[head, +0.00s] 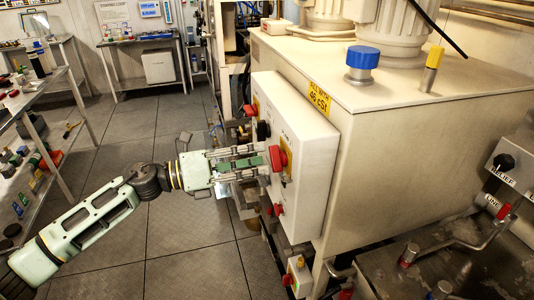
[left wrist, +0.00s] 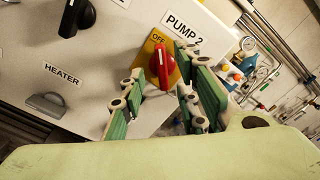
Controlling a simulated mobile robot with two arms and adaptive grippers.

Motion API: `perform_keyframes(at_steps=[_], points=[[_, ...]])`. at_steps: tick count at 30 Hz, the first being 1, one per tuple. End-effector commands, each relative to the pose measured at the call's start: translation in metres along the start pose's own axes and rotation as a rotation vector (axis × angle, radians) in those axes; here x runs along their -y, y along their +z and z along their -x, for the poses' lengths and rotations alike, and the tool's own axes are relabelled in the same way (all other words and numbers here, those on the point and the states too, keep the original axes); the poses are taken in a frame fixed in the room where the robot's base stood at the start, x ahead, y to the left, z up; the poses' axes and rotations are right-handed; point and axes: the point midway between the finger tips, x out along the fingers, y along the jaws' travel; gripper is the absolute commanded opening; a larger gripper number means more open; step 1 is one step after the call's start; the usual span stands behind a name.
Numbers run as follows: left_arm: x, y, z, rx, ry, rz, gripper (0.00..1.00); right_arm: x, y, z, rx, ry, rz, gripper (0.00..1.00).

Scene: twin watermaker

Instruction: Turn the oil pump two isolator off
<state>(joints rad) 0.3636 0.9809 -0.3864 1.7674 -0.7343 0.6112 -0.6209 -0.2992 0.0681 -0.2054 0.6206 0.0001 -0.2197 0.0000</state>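The pump 2 isolator is a red rotary handle (left wrist: 164,68) on a yellow plate (left wrist: 148,50) marked OFF, below a PUMP 2 label (left wrist: 185,29) in the left wrist view. A pale line runs along the handle; I cannot tell for certain which position it is in. In the head view the red handle (head: 278,158) is on the face of a white panel box (head: 305,135). My left gripper (head: 262,161) is at the handle. Its green-padded fingers (left wrist: 162,95) are apart, one on each side of the handle, with visible gaps. My right gripper is not in view.
Near the handle are a black knob (left wrist: 77,16) and a HEATER switch (left wrist: 47,104). A large cream tank (head: 400,150) stands behind the box. Shelves (head: 50,95) are at the left; the floor between is clear.

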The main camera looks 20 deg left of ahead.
Motion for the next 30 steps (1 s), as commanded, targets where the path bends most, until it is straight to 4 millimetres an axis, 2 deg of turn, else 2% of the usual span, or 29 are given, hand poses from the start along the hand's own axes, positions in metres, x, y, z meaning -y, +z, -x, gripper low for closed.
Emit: perform_keyframes(at_steps=[1,6,17,27,30], points=[[0.004,0.004,-0.009,0.001,-0.004,0.0,0.3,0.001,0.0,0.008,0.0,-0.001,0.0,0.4],[0.002,0.002,-0.028,0.002,-0.001,0.001,0.3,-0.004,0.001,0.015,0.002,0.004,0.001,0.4],[0.0,0.0,-0.034,0.001,0.0,0.001,0.3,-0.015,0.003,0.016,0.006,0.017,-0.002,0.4],[0.0,0.0,-0.034,0.002,0.0,0.001,0.01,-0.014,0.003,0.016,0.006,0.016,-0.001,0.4],[0.0,0.0,-0.034,0.002,0.0,0.001,0.0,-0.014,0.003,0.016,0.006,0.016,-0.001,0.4]])
